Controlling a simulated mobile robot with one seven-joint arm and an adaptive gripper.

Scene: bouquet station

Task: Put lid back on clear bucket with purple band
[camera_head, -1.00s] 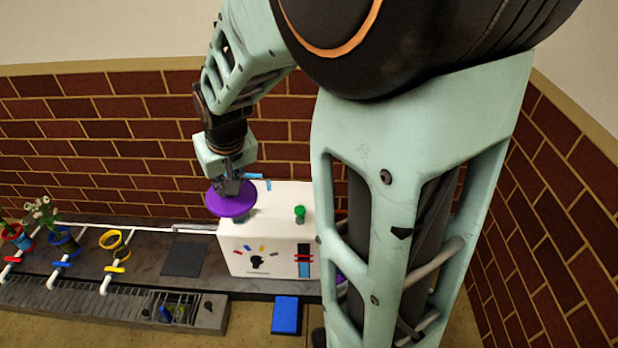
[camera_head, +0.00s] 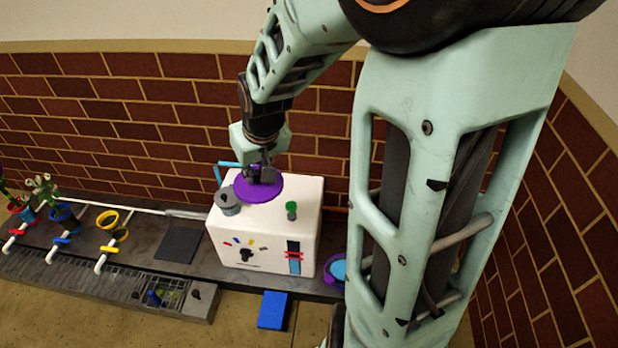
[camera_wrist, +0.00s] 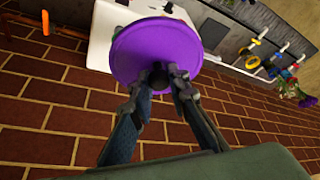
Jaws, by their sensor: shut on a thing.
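The purple round lid (camera_head: 262,193) is in my gripper (camera_head: 262,175), over the top of the white box. In the wrist view the lid (camera_wrist: 150,40) is a broad purple disc, and my gripper (camera_wrist: 160,78) is shut on the dark knob at its middle. I cannot tell how far the lid is above the box. The bucket with the purple band (camera_head: 333,281) stands right of the white box, with blue showing inside its rim. My arm hides its right part.
The white box (camera_head: 230,258) carries a grey cylinder (camera_head: 229,205), a green knob (camera_head: 291,208) and a blue tube (camera_head: 218,174). A dark square pad (camera_head: 178,245) lies left of it. Potted plants (camera_head: 62,215) stand far left. A blue block (camera_head: 272,310) is in front.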

